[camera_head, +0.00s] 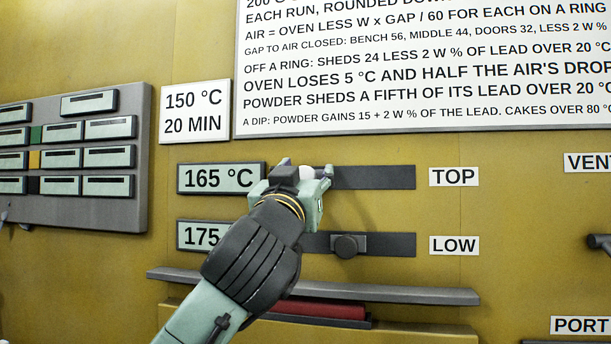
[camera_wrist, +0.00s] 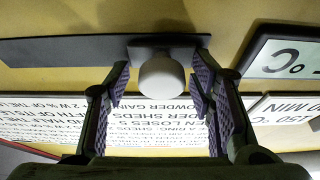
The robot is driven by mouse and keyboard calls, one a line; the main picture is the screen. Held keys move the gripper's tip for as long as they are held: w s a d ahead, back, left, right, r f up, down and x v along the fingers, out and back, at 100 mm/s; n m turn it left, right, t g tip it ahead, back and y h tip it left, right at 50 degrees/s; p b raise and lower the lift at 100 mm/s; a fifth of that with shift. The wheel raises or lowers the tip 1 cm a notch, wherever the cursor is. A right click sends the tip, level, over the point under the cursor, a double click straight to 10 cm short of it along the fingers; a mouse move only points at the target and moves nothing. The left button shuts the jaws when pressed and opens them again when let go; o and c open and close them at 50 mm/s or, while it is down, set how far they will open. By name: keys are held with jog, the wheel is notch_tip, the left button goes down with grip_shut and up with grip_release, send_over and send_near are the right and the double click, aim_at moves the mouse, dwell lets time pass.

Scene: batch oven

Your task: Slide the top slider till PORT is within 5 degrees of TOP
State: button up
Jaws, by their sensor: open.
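The top slider's pale round knob (camera_wrist: 162,76) stands between the two fingers of my open gripper (camera_wrist: 160,88) in the wrist view, with a small gap visible on each side. In the head view my gripper (camera_head: 305,174) is at the left part of the dark TOP track (camera_head: 375,177), and the knob shows only partly past the fingers. The TOP label (camera_head: 454,177) is right of the track. The TOP display (camera_head: 215,179) reads 165 °C. The PORT label (camera_head: 581,325) is at the lower right; its reading is out of view.
The LOW slider knob (camera_head: 346,246) sits mid-track below; its display (camera_head: 199,236) shows 175, partly hidden by my arm. A grey ledge (camera_head: 400,293) juts out underneath. A small sign (camera_head: 194,111) reads 150 °C, 20 MIN. A large rules board (camera_head: 420,70) hangs above.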

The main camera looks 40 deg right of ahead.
jog(key=v, duration=1.2)
dwell(0.4)
